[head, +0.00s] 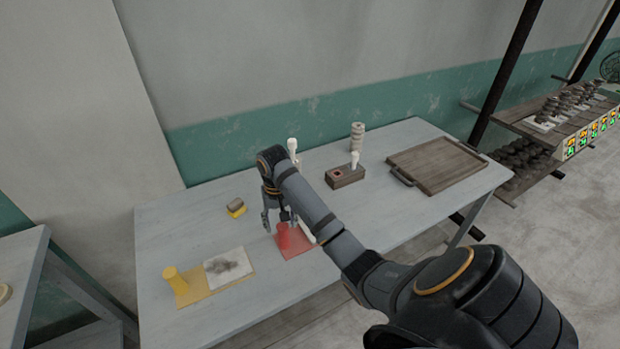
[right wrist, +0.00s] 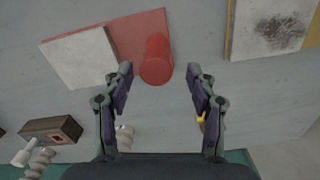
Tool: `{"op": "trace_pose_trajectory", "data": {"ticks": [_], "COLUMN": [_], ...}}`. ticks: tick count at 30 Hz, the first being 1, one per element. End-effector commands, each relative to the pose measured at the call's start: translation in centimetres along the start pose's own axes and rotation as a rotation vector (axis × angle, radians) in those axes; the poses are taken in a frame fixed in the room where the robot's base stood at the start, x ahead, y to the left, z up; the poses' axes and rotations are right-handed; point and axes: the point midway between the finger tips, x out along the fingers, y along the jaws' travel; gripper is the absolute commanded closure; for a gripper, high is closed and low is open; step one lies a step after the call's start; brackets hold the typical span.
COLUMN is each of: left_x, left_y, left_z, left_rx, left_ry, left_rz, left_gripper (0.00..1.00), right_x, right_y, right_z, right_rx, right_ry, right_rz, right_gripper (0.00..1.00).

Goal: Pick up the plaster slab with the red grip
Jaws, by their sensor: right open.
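The plaster slab with the red grip lies on the table under my right arm. Its red base (head: 300,247) and upright red grip (head: 282,236) show in the head view, with the white slab mostly hidden by my arm. In the right wrist view the white slab (right wrist: 82,58) lies left of the red grip (right wrist: 156,58), on the red base (right wrist: 128,32). My right gripper (head: 280,224) points down above the red grip; its fingers (right wrist: 160,73) are open, with the grip appearing between and just beyond the tips. No contact is visible. My left gripper is not in view.
A similar slab (head: 229,266) with dark smudges lies on a yellow base (head: 214,291) with a yellow grip (head: 175,284), front left. A yellow-bottomed block (head: 236,208), wooden block (head: 346,177), grey ringed stack (head: 357,138) and wooden tray (head: 437,165) stand farther back.

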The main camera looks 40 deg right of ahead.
Motion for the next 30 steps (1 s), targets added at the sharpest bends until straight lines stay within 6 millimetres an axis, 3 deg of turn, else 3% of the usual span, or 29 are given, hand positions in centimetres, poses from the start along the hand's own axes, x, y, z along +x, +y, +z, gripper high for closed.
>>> {"op": "trace_pose_trajectory", "data": {"ticks": [8,12,18,30], "left_x": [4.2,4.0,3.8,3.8], "left_y": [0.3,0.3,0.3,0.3], "left_z": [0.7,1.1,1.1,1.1], "left_rx": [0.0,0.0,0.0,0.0], "left_ry": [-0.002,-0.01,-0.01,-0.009], "left_rz": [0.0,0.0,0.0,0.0], "left_gripper": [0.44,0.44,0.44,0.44], "right_x": [4.0,5.1,5.0,5.0], "right_y": [0.4,0.4,0.4,0.3], "right_z": [-0.3,-0.3,-0.3,-0.3], "right_rx": [0.0,0.0,0.0,0.0], "right_ry": [0.0,-0.001,0.0,0.0], "right_rz": [0.001,0.0,0.0,0.0], "right_gripper": [0.42,0.42,0.44,0.98]}}
